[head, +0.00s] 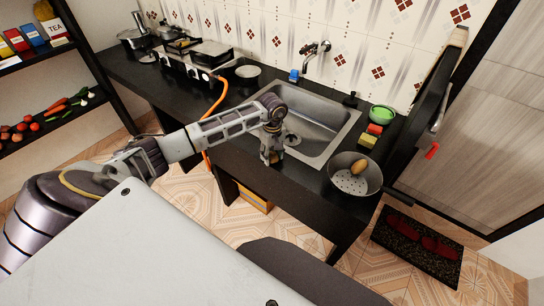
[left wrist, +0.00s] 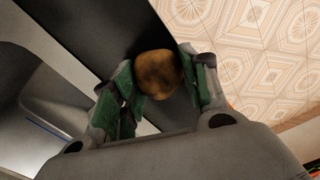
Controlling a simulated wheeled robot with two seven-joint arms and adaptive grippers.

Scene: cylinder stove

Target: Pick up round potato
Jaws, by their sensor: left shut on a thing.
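A round brown potato (left wrist: 158,75) sits between the green-padded fingers of my left gripper (left wrist: 160,80) in the left wrist view, with the gripper shut on it. In the head view my left gripper (head: 271,157) points down at the front edge of the counter, just in front of the sink; the held potato cannot be made out there. Another brown potato (head: 358,167) lies in a metal colander (head: 350,184) to the right of the sink. My right gripper is not in view.
The metal sink (head: 335,122) is behind my left gripper. A green bowl (head: 382,114) and sponges (head: 369,141) stand right of it. A stove (head: 190,62) with an orange hose (head: 217,100) is at the left.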

